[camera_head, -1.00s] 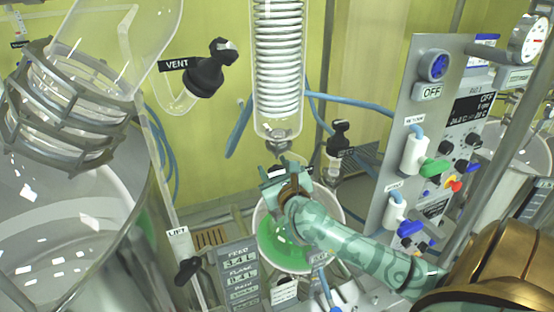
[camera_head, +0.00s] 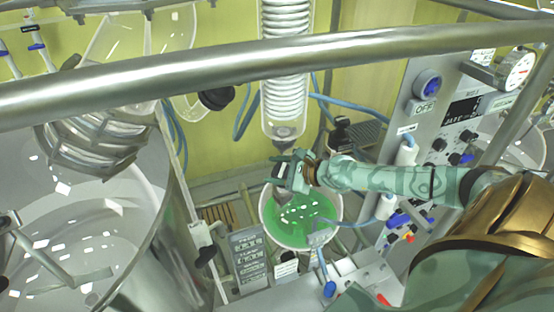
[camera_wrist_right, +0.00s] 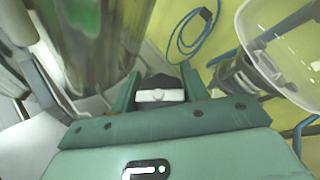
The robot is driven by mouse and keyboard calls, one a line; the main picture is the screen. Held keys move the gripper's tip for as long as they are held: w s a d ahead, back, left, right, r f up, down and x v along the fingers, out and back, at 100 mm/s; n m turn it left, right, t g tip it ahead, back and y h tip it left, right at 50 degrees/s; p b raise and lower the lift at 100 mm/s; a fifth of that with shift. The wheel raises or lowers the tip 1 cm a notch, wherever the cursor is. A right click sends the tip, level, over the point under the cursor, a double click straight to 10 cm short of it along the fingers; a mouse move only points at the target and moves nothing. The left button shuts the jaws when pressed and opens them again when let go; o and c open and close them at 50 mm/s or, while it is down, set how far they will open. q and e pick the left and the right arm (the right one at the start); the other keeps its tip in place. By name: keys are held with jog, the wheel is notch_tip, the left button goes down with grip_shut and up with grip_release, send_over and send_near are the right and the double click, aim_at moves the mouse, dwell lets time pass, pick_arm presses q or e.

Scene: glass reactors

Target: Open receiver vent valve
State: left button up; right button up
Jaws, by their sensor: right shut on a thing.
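My right gripper (camera_head: 284,170) is just above the round receiver (camera_head: 265,222), which holds green liquid, and below the coil condenser (camera_head: 285,60). In the right wrist view the two green fingers (camera_wrist_right: 160,90) are shut on a black knob with a pale band (camera_wrist_right: 160,96). The fingers hide most of this knob in the head view, and I cannot read a label on it. Another black knob (camera_head: 216,98), on a glass neck at the left, is partly covered by a metal rail. My left gripper is not in view.
The metal rail (camera_head: 270,70) crosses the upper head view. A large glass vessel (camera_head: 150,245) fills the left. A control panel (camera_head: 425,120) with valves and hoses stands at the right. A black-topped fitting (camera_head: 342,132) stands behind my right forearm.

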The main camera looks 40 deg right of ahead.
jog(key=shift+n+g+y+p, duration=0.65)
jog(key=shift+n+g, duration=0.35)
jog(key=shift+n, duration=0.2)
jog(key=shift+s+a+f+n+g+y, duration=0.15)
jog(key=shift+n+g+y, duration=0.1)
jog(key=shift+n+g, duration=0.25)
jog(key=shift+s+a+f+n+g+y, duration=0.1)
jog(key=shift+n+g+y, duration=0.1)
jog(key=shift+n+g, duration=0.25)
jog(key=shift+g+p, duration=0.25)
jog(key=shift+p, duration=0.05)
jog(key=o, duration=1)
jog(key=shift+w, duration=0.1)
